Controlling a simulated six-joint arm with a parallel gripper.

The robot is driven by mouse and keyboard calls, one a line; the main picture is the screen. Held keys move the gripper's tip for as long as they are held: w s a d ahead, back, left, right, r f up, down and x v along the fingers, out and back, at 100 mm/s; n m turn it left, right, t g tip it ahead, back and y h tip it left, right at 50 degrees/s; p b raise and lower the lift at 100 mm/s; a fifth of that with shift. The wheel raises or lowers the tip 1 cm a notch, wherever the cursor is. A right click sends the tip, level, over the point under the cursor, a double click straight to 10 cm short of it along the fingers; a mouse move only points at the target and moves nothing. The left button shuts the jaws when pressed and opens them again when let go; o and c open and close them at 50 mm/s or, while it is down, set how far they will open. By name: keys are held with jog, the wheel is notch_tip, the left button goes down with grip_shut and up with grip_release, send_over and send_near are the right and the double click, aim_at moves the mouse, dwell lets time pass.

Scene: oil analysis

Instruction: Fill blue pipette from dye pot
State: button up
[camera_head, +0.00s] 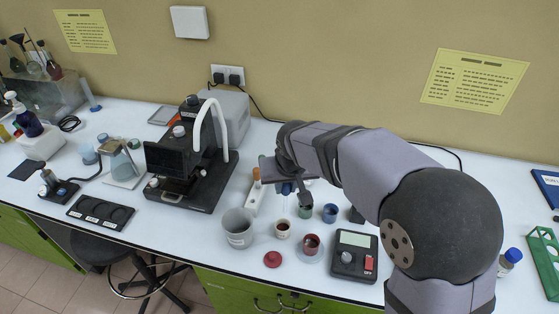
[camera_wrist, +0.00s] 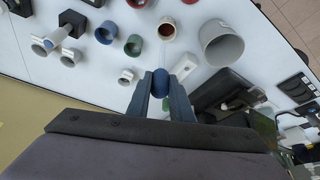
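My gripper (camera_head: 284,187) is closed around the blue bulb of the pipette (camera_wrist: 160,82), which sits between its two fingers (camera_wrist: 160,97) in the wrist view. The pipette's pale stem reaches away from the bulb and is hard to make out. Small pots stand below and near it: a blue pot (camera_head: 330,213), a green pot (camera_head: 305,211), a cream pot with dark red-brown contents (camera_head: 283,229) and a red pot (camera_head: 311,244). The wrist view also shows the blue pot (camera_wrist: 106,32) and the green pot (camera_wrist: 133,45). The pipette appears above the table, apart from the pots.
A grey beaker (camera_head: 238,228) stands left of the pots, with a red lid (camera_head: 272,259) in front. A black instrument (camera_head: 190,160) stands behind left. A white rack (camera_head: 255,197) is close to my gripper.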

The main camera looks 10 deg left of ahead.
aim_at(286, 196)
jog(key=f, duration=0.1)
jog(key=s+f, duration=0.1)
jog(key=shift+s+d+f, duration=0.2)
jog(key=shift+d+f, duration=0.15)
jog(key=shift+w+a+f, duration=0.2)
jog(key=shift+w+a, duration=0.05)
jog(key=shift+w+a+r+n, duration=0.3)
jog(key=shift+w+a, duration=0.1)
jog(key=shift+w, duration=0.1)
jog(key=shift+f, duration=0.1)
jog(key=shift+f, duration=0.1)
jog(key=shift+f+b, duration=1.1)
jog(key=shift+f, duration=0.15)
grip_shut()
